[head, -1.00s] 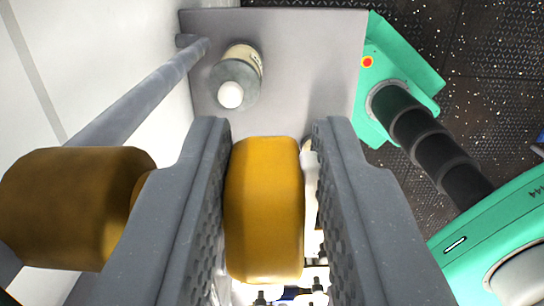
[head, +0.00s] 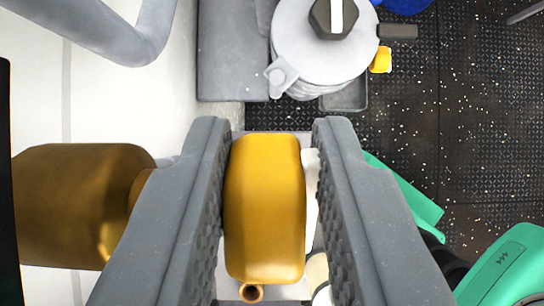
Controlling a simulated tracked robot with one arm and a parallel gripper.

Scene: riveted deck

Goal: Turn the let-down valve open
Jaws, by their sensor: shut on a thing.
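The let-down valve shows as a brass body (head: 75,205) at the left and a yellow handle (head: 265,207) in the middle. My gripper (head: 268,150) has one textured jaw on each side of the handle and is shut on it. The left jaw lies against the handle. A narrow gap with white behind it shows between the handle and the right jaw. The join between handle and brass body is hidden behind the left jaw.
A grey round-lidded vessel (head: 300,45) with a dark hexagonal knob stands at the top. A grey pipe (head: 110,35) runs along the white wall at upper left. A green machine (head: 505,262) is at lower right. Dark speckled floor (head: 470,130) is clear at right.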

